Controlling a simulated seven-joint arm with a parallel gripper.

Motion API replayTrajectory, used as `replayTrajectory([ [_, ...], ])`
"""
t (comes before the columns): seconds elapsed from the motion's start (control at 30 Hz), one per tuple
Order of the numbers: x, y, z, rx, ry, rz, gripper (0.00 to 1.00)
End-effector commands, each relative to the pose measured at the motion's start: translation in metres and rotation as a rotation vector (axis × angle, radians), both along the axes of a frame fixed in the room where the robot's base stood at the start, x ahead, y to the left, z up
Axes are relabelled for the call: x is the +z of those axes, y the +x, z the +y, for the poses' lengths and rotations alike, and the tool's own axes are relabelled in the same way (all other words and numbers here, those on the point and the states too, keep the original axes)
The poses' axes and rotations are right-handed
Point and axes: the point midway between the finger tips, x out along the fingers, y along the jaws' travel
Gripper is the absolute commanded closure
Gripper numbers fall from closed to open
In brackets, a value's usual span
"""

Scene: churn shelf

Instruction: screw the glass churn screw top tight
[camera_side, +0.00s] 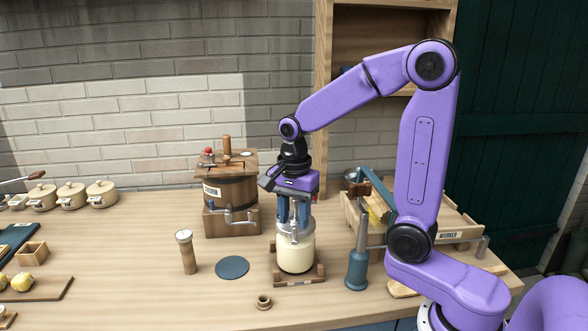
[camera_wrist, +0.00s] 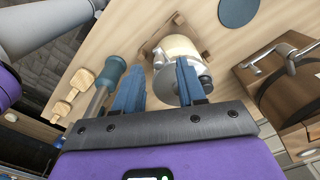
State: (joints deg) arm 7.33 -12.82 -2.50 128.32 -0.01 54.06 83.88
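The glass churn (camera_side: 296,256) is a jar with cream-coloured contents, standing upright in a wooden cradle (camera_side: 318,276). Its grey metal screw top (camera_side: 295,229) sits at the jar's mouth; how tightly it is seated cannot be told. My gripper (camera_side: 293,216) points down over the top, its blue fingers apart. In the wrist view, my gripper (camera_wrist: 156,76) has a clear gap between its fingers. The right finger partly hides the screw top (camera_wrist: 204,83), and the churn (camera_wrist: 178,50) shows beyond it. The left finger stands clear of the jar. Contact with the top cannot be made out.
A wooden barrel churn (camera_side: 232,190) with a crank stands behind left. A blue-handled tool (camera_side: 356,270) stands close right of the cradle. A dark round mat (camera_side: 232,267) and a wooden cylinder (camera_side: 188,254) are to the left. A wooden crate (camera_side: 450,234) is at right.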

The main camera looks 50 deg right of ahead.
Motion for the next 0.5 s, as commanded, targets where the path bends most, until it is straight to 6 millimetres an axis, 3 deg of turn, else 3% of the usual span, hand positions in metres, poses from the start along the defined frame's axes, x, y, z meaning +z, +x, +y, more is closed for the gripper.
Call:
replayTrajectory([
  [0.5,0.109,0.001,0.000,0.001,0.001,-0.008,0.60],
])
